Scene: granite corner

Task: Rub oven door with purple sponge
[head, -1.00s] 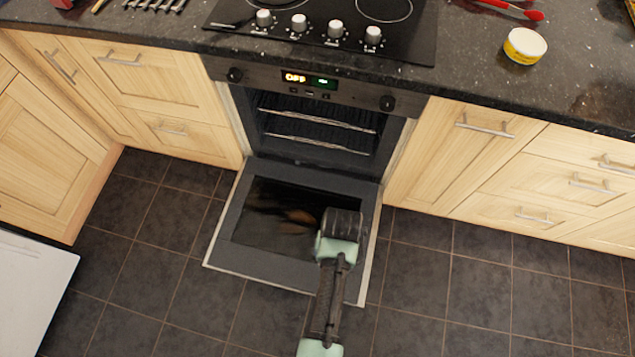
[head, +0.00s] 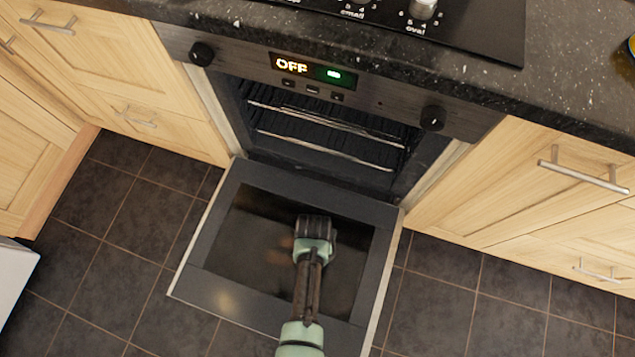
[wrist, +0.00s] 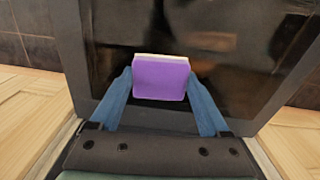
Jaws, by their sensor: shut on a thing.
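The oven door (head: 215,295) is folded down open, its dark glass panel facing up. It also fills the back of the wrist view (wrist: 85,45). Brownish smudges show on the glass to the left of my gripper in the head view. My gripper (wrist: 160,76) is shut on the purple sponge (wrist: 161,79), which sits between its two blue fingers and has a pale far edge. In the head view my gripper (head: 315,226) is over the middle of the glass. There my own wrist hides the sponge, and I cannot tell whether it touches the glass.
The oven cavity (head: 320,135) with wire racks is open behind the door. Wooden cabinets (head: 520,190) with bar handles stand on both sides. The dark countertop (head: 480,90) and hob (head: 460,30) are above. Dark tiled floor (head: 120,235) lies clear around the door.

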